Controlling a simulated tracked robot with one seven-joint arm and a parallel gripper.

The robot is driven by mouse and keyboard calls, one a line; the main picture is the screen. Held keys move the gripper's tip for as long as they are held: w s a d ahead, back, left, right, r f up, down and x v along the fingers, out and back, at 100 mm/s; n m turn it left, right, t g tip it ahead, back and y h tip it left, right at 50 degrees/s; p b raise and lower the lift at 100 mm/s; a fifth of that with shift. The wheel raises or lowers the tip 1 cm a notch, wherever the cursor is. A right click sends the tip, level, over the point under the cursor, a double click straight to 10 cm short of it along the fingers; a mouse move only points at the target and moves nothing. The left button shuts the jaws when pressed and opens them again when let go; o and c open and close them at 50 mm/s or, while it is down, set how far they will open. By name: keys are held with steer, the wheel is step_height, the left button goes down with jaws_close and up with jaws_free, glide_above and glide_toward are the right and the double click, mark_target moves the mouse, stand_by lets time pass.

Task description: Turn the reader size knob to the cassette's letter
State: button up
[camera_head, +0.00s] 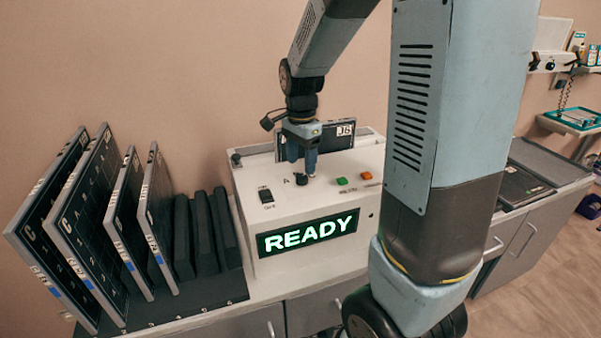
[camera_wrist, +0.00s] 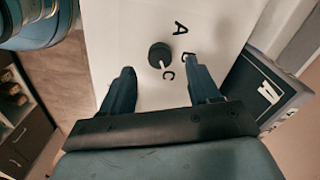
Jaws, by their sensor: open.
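The reader (camera_head: 245,210) is a white box on the counter with a lit READY display (camera_head: 308,232). Its dark round size knob (camera_wrist: 160,53) has letters A, B and C around it; its pale pointer mark faces roughly toward C. The knob also shows in the head view (camera_head: 301,180), just below my gripper (camera_head: 302,160). In the wrist view my gripper (camera_wrist: 161,75) is open and empty, its fingers on either side, with the knob slightly beyond the tips. A dark cassette (camera_head: 320,139) stands at the back of the reader. Its label (camera_wrist: 268,92) resembles an A, but is hard to read.
A green button (camera_head: 341,181), an orange button (camera_head: 366,175) and a black switch (camera_head: 265,195) share the reader's top. Several cassettes (camera_head: 83,215) lean in a rack to the left. A dark flat panel (camera_head: 523,186) lies on the right counter.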

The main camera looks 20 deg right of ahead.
mark_target(301, 176)
steer(key=shift+f, duration=2.15)
steer(key=shift+c, duration=0.4)
steer(key=c, duration=0.9)
steer(key=shift+a, duration=0.1)
steer(key=shift+c, duration=0.3)
